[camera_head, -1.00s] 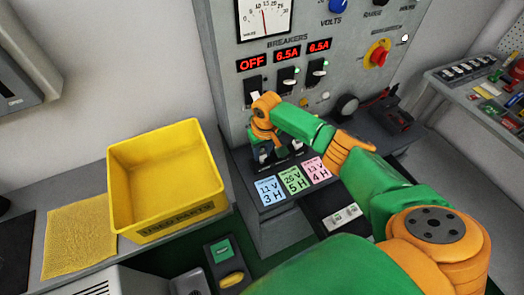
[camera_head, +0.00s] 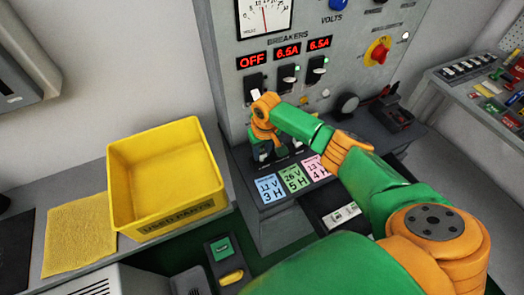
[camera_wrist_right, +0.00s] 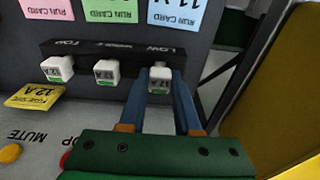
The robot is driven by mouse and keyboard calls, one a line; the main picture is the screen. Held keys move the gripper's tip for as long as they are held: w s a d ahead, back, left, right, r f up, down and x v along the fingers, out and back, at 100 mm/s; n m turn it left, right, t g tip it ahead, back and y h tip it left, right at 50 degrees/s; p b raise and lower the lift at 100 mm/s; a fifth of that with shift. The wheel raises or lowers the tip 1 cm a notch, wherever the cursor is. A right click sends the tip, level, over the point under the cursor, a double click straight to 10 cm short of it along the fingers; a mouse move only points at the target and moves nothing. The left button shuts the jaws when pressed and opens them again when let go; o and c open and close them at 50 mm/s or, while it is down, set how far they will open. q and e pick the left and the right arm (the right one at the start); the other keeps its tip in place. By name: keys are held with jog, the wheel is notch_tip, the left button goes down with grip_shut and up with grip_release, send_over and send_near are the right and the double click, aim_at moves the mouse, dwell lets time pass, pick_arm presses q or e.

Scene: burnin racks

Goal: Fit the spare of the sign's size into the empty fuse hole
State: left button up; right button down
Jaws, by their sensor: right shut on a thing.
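My right gripper (camera_wrist_right: 161,88) is at the front of the panel, its two blue fingers on either side of a white fuse (camera_wrist_right: 160,74) at the end of the dark fuse strip (camera_wrist_right: 132,57) marked LOW. It is shut on that fuse, which looks seated in or right against the strip. Two other white fuses sit in the strip, a middle one (camera_wrist_right: 105,72) and a far one (camera_wrist_right: 57,69), both with 12 A labels. A yellow fuse size sign (camera_wrist_right: 36,95) reads 12 A. In the head view my right gripper (camera_head: 266,154) partly hides the strip. My left gripper is not in view.
A yellow used parts bin (camera_head: 178,222) stands left of the panel, beside a yellow cloth (camera_head: 80,235). A dark tray (camera_head: 325,222) with small white parts (camera_head: 343,214) lies below the run cards (camera_head: 294,178). The first breaker display (camera_head: 251,61) reads OFF.

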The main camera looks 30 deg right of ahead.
jog(key=shift+f, duration=0.3)
jog(key=shift+c, duration=0.7)
grip_release()
notch_tip(320, 180, up, 3)
jog(key=shift+r+p, duration=0.1)
jog(key=shift+p, duration=0.95)
jog(key=shift+r, duration=1.15)
jog(key=shift+s+f, duration=0.1)
